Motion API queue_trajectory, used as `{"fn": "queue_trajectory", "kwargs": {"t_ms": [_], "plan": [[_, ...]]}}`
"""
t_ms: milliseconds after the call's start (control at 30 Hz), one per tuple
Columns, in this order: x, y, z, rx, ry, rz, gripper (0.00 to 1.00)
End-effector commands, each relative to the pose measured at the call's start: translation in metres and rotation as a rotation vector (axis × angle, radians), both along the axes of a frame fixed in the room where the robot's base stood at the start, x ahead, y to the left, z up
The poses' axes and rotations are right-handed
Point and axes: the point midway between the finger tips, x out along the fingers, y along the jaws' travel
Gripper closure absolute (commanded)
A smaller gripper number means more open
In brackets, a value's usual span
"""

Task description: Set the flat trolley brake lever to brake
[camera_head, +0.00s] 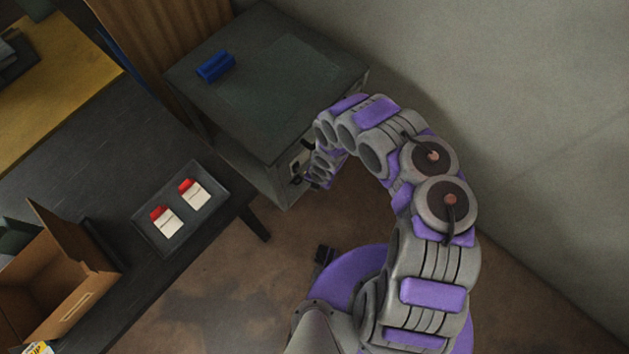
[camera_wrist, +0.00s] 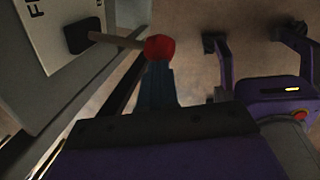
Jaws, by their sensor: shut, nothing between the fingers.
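The lever shows in the wrist view as a thin rod with a red knob (camera_wrist: 160,47). It sticks out sideways from a black mount (camera_wrist: 82,36) on a grey panel. A white label (camera_wrist: 55,15) with partly visible dark letters is beside the mount. My gripper (camera_wrist: 158,68) is shut and empty, its bluish fingers pointing at the knob from below in the picture. The fingertips overlap the knob's lower edge; I cannot tell whether they touch it. In the head view my gripper (camera_head: 318,178) is at the cabinet's front face, and the lever is not clear there.
The dark cabinet (camera_head: 270,75) has a blue object (camera_head: 215,66) on top. A black table (camera_head: 75,135) at left carries a tray (camera_head: 150,238) with two red-and-white items and an open cardboard box (camera_head: 55,285). A wall rises close at right. Brown floor lies below the gripper.

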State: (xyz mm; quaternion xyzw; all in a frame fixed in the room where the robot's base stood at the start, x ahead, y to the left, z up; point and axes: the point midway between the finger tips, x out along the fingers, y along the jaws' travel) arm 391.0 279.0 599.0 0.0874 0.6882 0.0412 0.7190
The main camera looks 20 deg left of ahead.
Motion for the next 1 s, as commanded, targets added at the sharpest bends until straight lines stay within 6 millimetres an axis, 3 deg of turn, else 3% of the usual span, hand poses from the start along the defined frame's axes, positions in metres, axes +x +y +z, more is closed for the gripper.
{"fn": "queue_trajectory", "kwargs": {"t_ms": [667,1000], "plan": [[-0.005,-0.005,-0.019,0.000,-0.002,0.002,1.00],[-0.007,-0.002,-0.048,0.003,-0.002,0.004,1.00]]}}
